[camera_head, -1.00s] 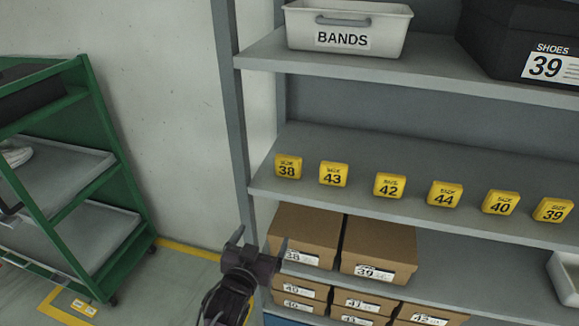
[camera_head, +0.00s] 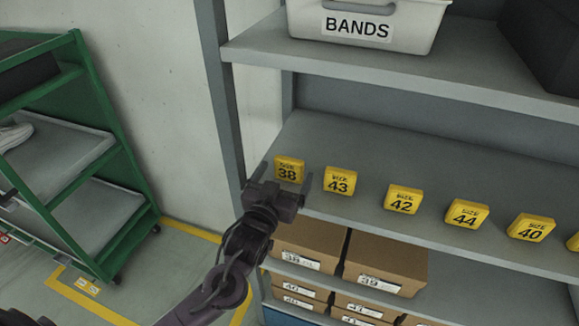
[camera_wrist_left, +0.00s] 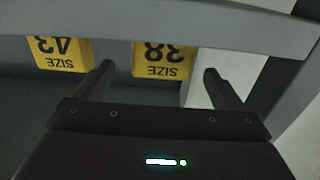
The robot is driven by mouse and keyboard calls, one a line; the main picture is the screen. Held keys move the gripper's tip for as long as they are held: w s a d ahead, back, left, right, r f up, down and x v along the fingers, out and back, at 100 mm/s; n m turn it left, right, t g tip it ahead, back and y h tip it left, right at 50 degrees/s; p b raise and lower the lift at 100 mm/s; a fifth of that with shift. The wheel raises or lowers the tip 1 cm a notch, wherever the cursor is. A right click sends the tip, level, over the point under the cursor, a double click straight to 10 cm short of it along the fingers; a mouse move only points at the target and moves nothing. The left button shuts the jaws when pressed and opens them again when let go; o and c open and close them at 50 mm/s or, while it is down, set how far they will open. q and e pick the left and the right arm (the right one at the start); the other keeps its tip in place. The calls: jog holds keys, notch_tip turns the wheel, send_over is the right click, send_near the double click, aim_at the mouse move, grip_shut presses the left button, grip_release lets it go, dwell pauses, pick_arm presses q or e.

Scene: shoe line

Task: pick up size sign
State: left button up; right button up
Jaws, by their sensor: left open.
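Several yellow size signs stand in a row on the middle grey shelf. The size 38 sign (camera_head: 289,170) is at the left end, with the size 43 sign (camera_head: 339,181), size 42 sign (camera_head: 403,199), size 44 sign (camera_head: 467,213) and size 40 sign (camera_head: 531,227) to its right. My left gripper (camera_head: 283,181) is open and empty just in front of the 38 sign. In the left wrist view the 38 sign (camera_wrist_left: 162,60) appears upside down beyond and between the open fingers, and the 43 sign (camera_wrist_left: 62,54) lies outside them. My right gripper is not in view.
The shelf's front edge (camera_head: 380,228) runs just below the signs. The shelf upright (camera_head: 222,100) is close on the left. A white BANDS bin (camera_head: 365,28) stands above, and brown shoe boxes (camera_head: 385,262) below. A green cart (camera_head: 125,165) stands at the left.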

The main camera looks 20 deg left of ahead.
aim_at(287, 167)
pick_arm(q)
jog(key=w+p, duration=0.1)
jog(key=w, duration=0.3)
jog(key=shift+r, duration=0.1)
jog(key=shift+w, duration=0.2)
jog(key=shift+s, duration=0.1)
jog(key=c, duration=1.1)
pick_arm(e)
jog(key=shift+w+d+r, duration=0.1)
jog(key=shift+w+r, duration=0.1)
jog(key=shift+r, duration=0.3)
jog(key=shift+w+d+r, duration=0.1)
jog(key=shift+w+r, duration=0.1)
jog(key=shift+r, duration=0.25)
